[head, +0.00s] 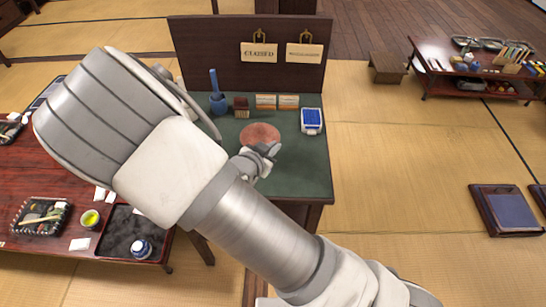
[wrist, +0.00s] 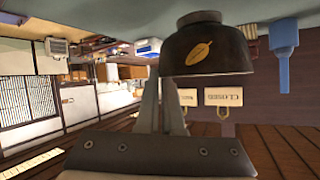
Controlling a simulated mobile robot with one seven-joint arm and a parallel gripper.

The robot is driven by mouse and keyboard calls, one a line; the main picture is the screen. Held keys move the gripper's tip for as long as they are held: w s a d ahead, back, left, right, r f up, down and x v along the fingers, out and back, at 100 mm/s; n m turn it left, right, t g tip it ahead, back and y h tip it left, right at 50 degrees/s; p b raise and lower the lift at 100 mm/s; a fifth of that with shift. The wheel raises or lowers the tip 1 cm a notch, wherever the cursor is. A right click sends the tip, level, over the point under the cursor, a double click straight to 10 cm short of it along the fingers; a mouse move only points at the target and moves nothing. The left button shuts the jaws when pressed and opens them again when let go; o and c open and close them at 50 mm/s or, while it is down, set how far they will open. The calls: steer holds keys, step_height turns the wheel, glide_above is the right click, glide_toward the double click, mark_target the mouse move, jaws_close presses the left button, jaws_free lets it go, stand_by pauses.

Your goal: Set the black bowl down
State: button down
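The black bowl (wrist: 208,52) shows in the wrist view, whose picture is upside down. It has a gold leaf mark and a dull foot, and looks upright. My gripper (wrist: 161,84) has its two fingers close together at the bowl's rim, apparently pinching its wall. The foot is at or close to the green desk top (wrist: 120,15); a small gap cannot be ruled out.
A dark panel with hanging signs (head: 259,52) rises behind. A red-brown table (head: 60,170) is at left. The desk's right front is clear.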

step_height(320, 180, down, 4)
steer(key=shift+r+b, duration=0.1)
steer(key=shift+b, duration=0.4)
steer(key=c, duration=1)
jaws_free()
